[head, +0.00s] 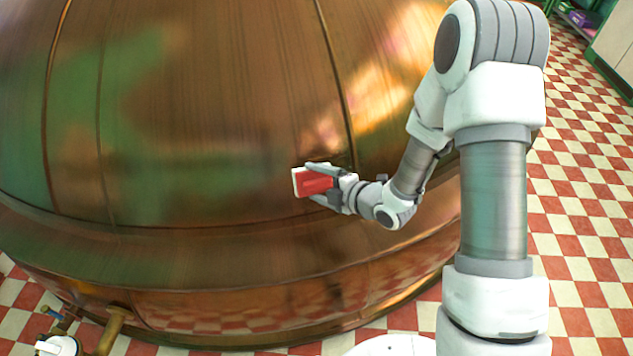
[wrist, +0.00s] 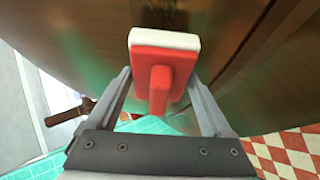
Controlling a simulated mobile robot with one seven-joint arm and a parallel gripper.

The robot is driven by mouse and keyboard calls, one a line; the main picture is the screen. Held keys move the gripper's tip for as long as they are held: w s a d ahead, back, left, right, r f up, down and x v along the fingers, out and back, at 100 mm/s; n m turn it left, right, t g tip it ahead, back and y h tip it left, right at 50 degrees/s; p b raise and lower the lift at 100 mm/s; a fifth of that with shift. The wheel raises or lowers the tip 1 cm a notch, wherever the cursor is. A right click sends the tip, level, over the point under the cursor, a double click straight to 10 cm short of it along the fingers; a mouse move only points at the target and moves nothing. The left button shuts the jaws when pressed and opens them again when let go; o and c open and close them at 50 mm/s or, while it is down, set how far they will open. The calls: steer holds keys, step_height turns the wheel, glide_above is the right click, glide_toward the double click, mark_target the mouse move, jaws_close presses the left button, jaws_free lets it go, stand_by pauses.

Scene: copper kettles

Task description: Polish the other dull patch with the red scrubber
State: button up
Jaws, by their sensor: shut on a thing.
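The red scrubber (head: 314,182) is a red block with a white pad on its front. My gripper (head: 318,184) is shut on it, a finger on each side. In the wrist view the scrubber (wrist: 180,64) stands out from between the fingers, white pad facing the copper kettle (head: 225,120). The pad is close to the kettle's curved wall; I cannot tell whether they touch. Greenish areas show on the kettle's wall at the left (head: 130,85); I cannot tell dull patches from reflections. Some wall is hidden behind my arm and the scrubber.
The kettle bulges across most of the head view, with a broad ledge (head: 230,255) below the wall. A brass pipe (head: 112,328) sticks out at the bottom left. Red and white checkered floor (head: 580,210) is open at the right. Shelving stands at the top right.

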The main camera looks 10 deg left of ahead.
mark_target(357, 164)
steer(key=shift+w+a+f+b, duration=0.25)
steer(key=shift+w+f+b, duration=0.05)
steer(key=shift+w+b, duration=0.15)
steer(key=shift+w+a+f+b, duration=0.2)
steer(key=shift+w+f+b, duration=0.1)
steer(key=shift+w, duration=0.15)
steer(key=shift+d, duration=0.1)
steer(key=shift+w+d+b, duration=0.25)
steer(key=shift+w+d, duration=0.55)
steer(key=shift+d, duration=0.8)
steer(key=shift+w+d+b, duration=0.2)
steer(key=shift+w+d, duration=0.65)
steer(key=shift+d, duration=0.75)
steer(key=shift+w+d+b, duration=0.25)
steer(key=shift+w+d, duration=0.55)
steer(key=shift+d, duration=0.8)
steer(key=shift+w+d+f, duration=0.1)
steer(key=shift+w+d, duration=0.35)
steer(key=shift+d, duration=0.35)
steer(key=shift+w+d, duration=0.45)
steer(key=shift+d, duration=0.3)
steer(key=shift+b, duration=0.4)
steer(key=shift+a, duration=0.1)
